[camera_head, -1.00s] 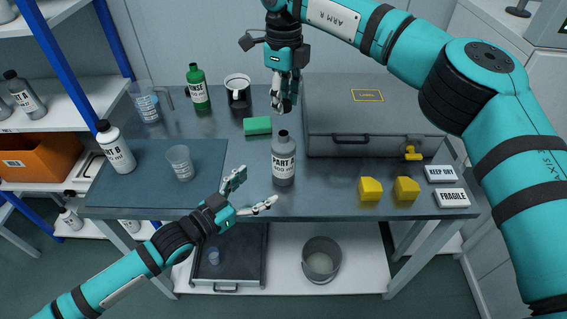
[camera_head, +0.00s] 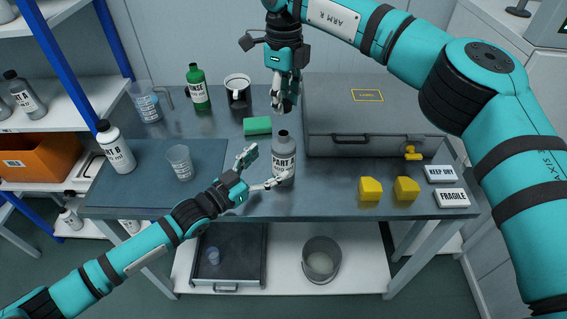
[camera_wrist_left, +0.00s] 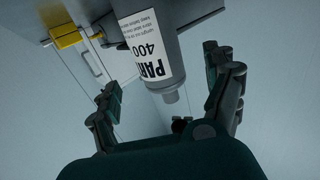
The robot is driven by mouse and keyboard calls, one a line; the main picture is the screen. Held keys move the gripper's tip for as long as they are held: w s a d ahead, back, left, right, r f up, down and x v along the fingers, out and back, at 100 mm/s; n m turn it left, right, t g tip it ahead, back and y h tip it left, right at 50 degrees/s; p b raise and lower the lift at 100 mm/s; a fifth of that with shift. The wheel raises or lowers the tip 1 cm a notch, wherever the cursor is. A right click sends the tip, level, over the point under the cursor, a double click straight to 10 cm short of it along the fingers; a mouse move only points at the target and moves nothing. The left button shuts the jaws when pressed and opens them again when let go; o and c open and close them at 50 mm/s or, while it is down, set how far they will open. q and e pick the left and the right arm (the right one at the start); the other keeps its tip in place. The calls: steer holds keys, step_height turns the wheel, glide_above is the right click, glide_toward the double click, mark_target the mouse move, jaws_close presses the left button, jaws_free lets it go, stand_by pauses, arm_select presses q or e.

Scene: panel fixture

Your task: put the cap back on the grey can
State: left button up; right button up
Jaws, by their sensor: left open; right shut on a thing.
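The grey can (camera_head: 284,150) stands upright near the front of the table, its dark neck bare on top. My left gripper (camera_head: 267,164) is open at the can's left side, one finger reaching across the front of its lower part. In the left wrist view the can (camera_wrist_left: 160,55) appears upside down between the spread fingers (camera_wrist_left: 162,80), with a gap on each side. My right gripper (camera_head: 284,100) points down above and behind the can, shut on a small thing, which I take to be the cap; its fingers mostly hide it.
A green block (camera_head: 257,125) lies behind the can. A grey case (camera_head: 350,135) stands to the right, with yellow blocks (camera_head: 370,189) in front. A clear cup (camera_head: 180,162) and a Part B bottle (camera_head: 115,148) stand left. Table between cup and can is clear.

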mark_target(283, 153)
arm_select(q)
steer(key=x, duration=0.6)
steer(key=shift+f, duration=0.1)
jaws_close()
arm_select(e)
steer(key=shift+a+f, duration=0.1)
steer(key=shift+f, duration=2.35)
